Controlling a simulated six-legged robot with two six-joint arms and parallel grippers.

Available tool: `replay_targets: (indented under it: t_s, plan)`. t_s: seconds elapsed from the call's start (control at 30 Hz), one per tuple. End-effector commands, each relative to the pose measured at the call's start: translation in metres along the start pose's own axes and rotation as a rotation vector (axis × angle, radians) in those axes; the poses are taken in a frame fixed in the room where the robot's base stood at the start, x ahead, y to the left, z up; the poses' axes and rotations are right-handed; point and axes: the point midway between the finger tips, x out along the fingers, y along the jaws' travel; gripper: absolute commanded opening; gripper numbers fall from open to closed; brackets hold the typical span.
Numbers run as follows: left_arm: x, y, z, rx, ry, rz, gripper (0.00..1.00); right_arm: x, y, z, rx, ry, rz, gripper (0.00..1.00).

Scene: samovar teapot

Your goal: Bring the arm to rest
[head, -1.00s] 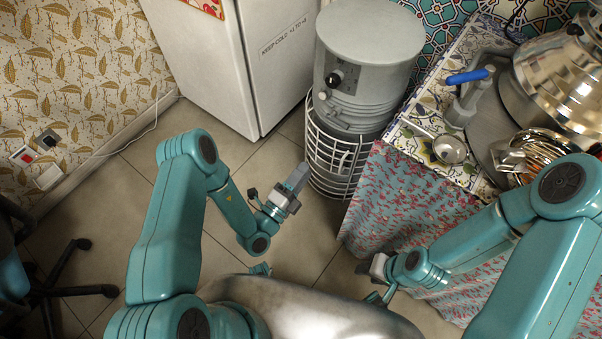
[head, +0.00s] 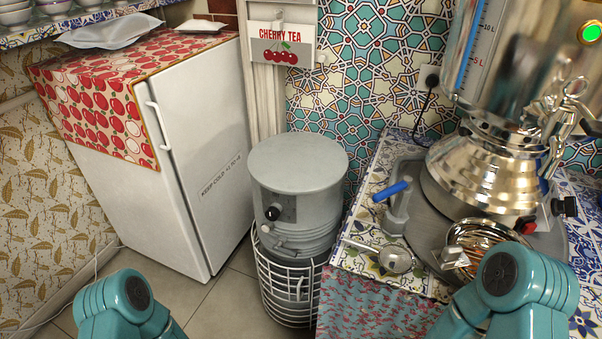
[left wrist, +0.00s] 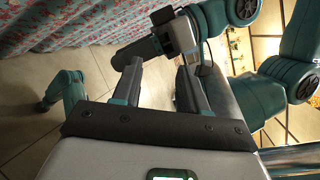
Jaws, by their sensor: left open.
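In the left wrist view my left gripper (left wrist: 157,70) is open, with its two dark fingers apart and nothing between them. Beyond the fingertips another grey gripper on a teal arm, my right one (left wrist: 150,46), crosses the view; whether its jaws are open or shut I cannot tell. In the head view only the teal upper joints of my left arm (head: 125,303) and right arm (head: 520,285) show at the bottom edge. Both grippers are below that frame.
At right a tiled counter (head: 350,255) carries a samovar (head: 485,165), a strainer (head: 396,260) and a blue-handled tap (head: 393,190). Floor shows at lower left.

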Motion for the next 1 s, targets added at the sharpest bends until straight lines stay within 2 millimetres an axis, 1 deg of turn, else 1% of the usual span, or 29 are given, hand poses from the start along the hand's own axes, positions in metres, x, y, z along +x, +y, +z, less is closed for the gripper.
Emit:
replay_targets:
  t_s: [0.03, 0.07, 0.1, 0.13, 0.17, 0.2, 0.23, 0.3, 0.37, 0.4, 0.47, 0.5, 0.57, 0.6, 0.63, 0.7, 0.87, 1.0]
  plan:
    - [-0.006, -0.013, -0.033, 0.159, 0.198, -0.025, 0.43, 0.000, 0.000, 0.000, 0.000, 0.000, 0.000, 0.43]
    - [-0.013, -0.017, -0.053, 0.269, 0.317, -0.043, 0.43, 0.000, 0.000, 0.000, 0.000, 0.000, 0.000, 0.43]
    - [-0.026, -0.018, -0.077, 0.421, 0.469, -0.067, 0.43, 0.000, 0.000, 0.000, 0.000, 0.000, 0.000, 0.43]
    - [-0.037, -0.016, -0.092, 0.538, 0.573, -0.085, 0.43, 0.000, 0.000, 0.000, 0.000, 0.000, 0.000, 0.43]
    - [-0.049, -0.013, -0.103, 0.654, 0.669, -0.103, 0.43, 0.000, 0.000, 0.000, 0.000, 0.000, 0.000, 0.43]
    - [-0.064, -0.005, -0.114, 0.805, 0.785, -0.124, 0.43, 0.000, 0.000, 0.000, 0.000, 0.000, 0.000, 0.43]
    - [-0.074, 0.001, -0.118, 0.913, 0.861, -0.139, 0.43, 0.000, 0.000, 0.000, 0.000, 0.000, 0.000, 0.43]
    - [-0.095, 0.017, -0.120, 1.155, 1.011, -0.167, 0.43, 0.000, 0.000, 0.000, 0.000, 0.000, 0.000, 0.43]
    - [-0.108, 0.030, -0.114, 1.347, 1.116, -0.186, 0.43, 0.000, 0.000, 0.000, 0.000, 0.000, 0.000, 0.43]
    - [-0.115, 0.038, -0.108, 1.471, 1.175, -0.197, 0.43, 0.000, 0.000, 0.000, 0.000, 0.000, 0.000, 0.43]
    - [-0.122, 0.049, -0.095, 1.650, 1.253, -0.206, 0.43, 0.000, 0.000, 0.000, 0.000, 0.000, 0.000, 0.43]
    - [-0.125, 0.055, -0.084, 1.769, 1.298, -0.210, 0.43, 0.000, 0.000, 0.000, 0.000, 0.000, 0.000, 0.43]
    - [-0.126, 0.061, -0.066, 1.945, 1.356, -0.212, 0.43, 0.000, 0.000, 0.000, 0.000, 0.000, 0.000, 0.43]
    - [-0.126, 0.064, -0.053, 2.063, 1.388, -0.209, 0.43, 0.000, 0.000, 0.000, 0.000, 0.000, 0.000, 0.43]
    - [-0.127, 0.056, -0.042, 2.107, 1.399, -0.208, 0.43, -0.010, -0.004, 0.001, 0.001, -0.001, 0.000, 0.43]
    - [-0.130, 0.033, -0.030, 2.086, 1.394, -0.210, 0.43, -0.035, -0.013, 0.001, 0.000, -0.001, 0.000, 0.43]
    - [-0.134, -0.003, -0.007, 2.081, 1.392, -0.208, 0.43, -0.077, -0.028, 0.001, 0.000, 0.000, 0.000, 0.43]
    - [-0.139, -0.039, 0.017, 2.079, 1.392, -0.208, 0.43, -0.118, -0.043, 0.002, 0.000, 0.000, 0.000, 0.43]
